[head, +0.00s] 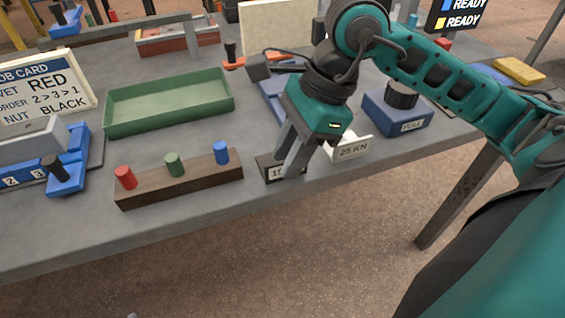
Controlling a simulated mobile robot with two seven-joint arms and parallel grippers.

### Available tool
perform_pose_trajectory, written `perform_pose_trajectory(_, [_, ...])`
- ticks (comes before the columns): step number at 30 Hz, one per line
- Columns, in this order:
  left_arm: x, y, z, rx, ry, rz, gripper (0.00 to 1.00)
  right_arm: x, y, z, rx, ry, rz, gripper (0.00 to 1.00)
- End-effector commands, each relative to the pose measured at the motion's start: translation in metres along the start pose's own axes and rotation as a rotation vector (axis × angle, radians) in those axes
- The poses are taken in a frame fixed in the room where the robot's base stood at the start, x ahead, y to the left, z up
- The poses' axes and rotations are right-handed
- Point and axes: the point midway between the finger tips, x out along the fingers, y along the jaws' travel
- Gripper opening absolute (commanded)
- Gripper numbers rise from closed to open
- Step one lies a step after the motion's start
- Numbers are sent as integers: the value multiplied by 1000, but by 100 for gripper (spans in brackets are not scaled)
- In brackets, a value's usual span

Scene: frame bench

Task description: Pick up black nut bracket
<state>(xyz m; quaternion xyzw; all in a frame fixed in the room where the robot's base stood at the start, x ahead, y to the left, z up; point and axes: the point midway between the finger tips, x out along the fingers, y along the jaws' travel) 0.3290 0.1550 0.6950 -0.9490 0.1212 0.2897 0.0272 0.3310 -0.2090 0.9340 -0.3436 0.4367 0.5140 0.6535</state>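My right gripper (284,165) points down at the front edge of the bench, with its two grey fingers apart. Its fingertips overlap a small dark block (264,161) with a white label starting with "1", partly hidden by the fingers. This dark block may be the black nut bracket; I cannot tell for sure. I see no clear grip on it. A similar white piece labelled "25 KN" (352,148) stands just right of the fingers. The job card (45,85) at the left reads "NUT BLACK". My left gripper is not in view.
A dark wooden rack (180,184) with red, green and blue pegs lies left of the gripper. A green tray (170,108) stands behind it. A blue box (398,112) with a black knob is at right, a blue numbered fixture (68,180) at left.

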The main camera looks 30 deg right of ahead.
Motion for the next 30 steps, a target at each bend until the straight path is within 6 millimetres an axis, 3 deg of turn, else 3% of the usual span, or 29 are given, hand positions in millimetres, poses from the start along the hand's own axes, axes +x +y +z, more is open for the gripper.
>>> perform_pose_trajectory(8, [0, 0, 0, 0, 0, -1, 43, 0, 0, 0, 0, 0, 0, 1])
perform_pose_trajectory(30, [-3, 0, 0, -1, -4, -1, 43, -9, -1, 4, -1, -2, -2, 0])
